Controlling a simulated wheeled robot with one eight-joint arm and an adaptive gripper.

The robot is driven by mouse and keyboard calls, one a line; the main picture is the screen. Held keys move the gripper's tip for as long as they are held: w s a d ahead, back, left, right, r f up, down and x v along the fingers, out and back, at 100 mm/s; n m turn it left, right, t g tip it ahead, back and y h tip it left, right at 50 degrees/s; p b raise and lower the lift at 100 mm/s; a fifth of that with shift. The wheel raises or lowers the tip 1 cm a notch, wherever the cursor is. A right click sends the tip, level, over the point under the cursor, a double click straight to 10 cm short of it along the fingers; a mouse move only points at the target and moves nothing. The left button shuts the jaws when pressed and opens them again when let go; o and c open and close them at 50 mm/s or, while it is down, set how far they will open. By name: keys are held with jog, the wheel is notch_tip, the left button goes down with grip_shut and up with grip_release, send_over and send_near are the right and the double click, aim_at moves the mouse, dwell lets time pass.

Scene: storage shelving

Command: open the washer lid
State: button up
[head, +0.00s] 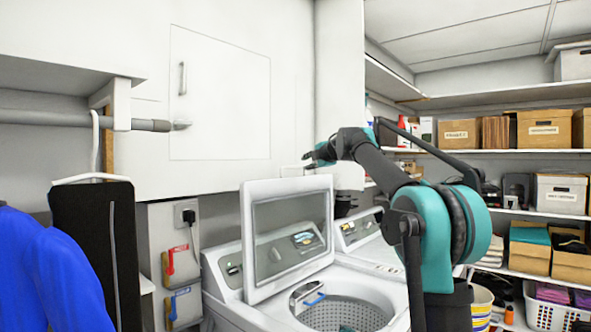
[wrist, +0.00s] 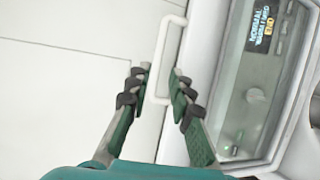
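The washer (head: 215,275) stands at the lower middle of the head view. Its lid (head: 248,240), a white frame around a clear window, stands raised. The drum (head: 345,312) shows below it. My gripper (head: 308,160) is above the lid's upper right corner. In the wrist view my gripper (wrist: 160,82) has its fingers apart, with a white bar handle (wrist: 163,50) between and beyond the fingertips. I cannot tell whether they touch it. The washer's control panel (wrist: 262,60) shows at the right of the wrist view.
A white wall cabinet (head: 220,95) hangs above the washer. A second machine (head: 360,230) stands to its right. A hanging rod (head: 60,118) with a blue garment (head: 45,270) is at left. Shelves with boxes (head: 545,128) fill the right.

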aim_at(296, 167)
jog(key=x, duration=1.1)
jog(key=shift+w, duration=0.1)
grip_shut()
